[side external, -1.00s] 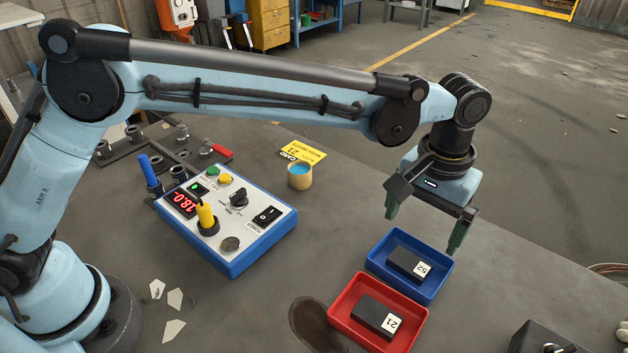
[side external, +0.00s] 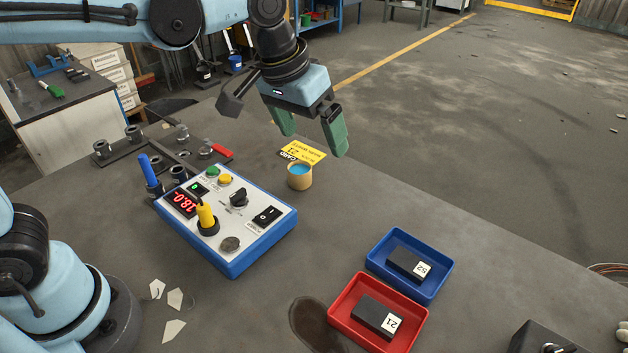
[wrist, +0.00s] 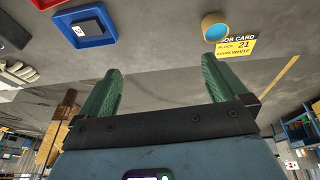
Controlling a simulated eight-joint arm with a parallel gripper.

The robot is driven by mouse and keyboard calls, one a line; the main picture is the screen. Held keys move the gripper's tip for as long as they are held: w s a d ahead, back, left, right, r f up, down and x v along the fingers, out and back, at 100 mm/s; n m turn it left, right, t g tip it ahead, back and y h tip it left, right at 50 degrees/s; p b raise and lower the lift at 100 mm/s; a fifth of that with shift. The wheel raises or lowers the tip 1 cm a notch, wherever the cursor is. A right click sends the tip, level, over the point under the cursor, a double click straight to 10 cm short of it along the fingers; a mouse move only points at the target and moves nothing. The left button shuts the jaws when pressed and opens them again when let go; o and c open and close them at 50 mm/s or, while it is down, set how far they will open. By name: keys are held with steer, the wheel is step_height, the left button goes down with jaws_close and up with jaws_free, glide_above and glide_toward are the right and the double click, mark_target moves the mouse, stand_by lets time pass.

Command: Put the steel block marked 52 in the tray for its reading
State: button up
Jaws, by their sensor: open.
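The steel block marked 52 (side external: 406,263) is dark with a white label and lies in the blue tray (side external: 447,265). The block (wrist: 87,27) and the blue tray (wrist: 57,22) also show in the wrist view, its label not readable there. A similar block marked 21 (side external: 373,314) lies in the red tray (side external: 343,302) in front. My gripper (side external: 313,145) is open and empty, raised above the table's far side, well left of and behind the trays. Its green fingers (wrist: 161,66) are apart with nothing between them in the wrist view.
A blue-edged control box (side external: 237,225) shows red digits, apparently 18.0. A tan cup with blue inside (side external: 299,177) stands near a yellow job card (side external: 304,152); in the wrist view the card (wrist: 237,45) reads block 21, mark white. A dark stain (side external: 312,325) lies left of the red tray.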

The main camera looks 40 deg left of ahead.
steer(key=s+a+f+t+y, duration=0.1)
steer(key=s+a+f+t, duration=0.2)
steer(key=s+a, duration=0.6)
steer(key=a+f, duration=0.2)
steer(key=a, duration=0.1)
steer(key=shift+s+t, duration=0.25)
steer(key=shift+t, duration=0.05)
stand_by(0.6)
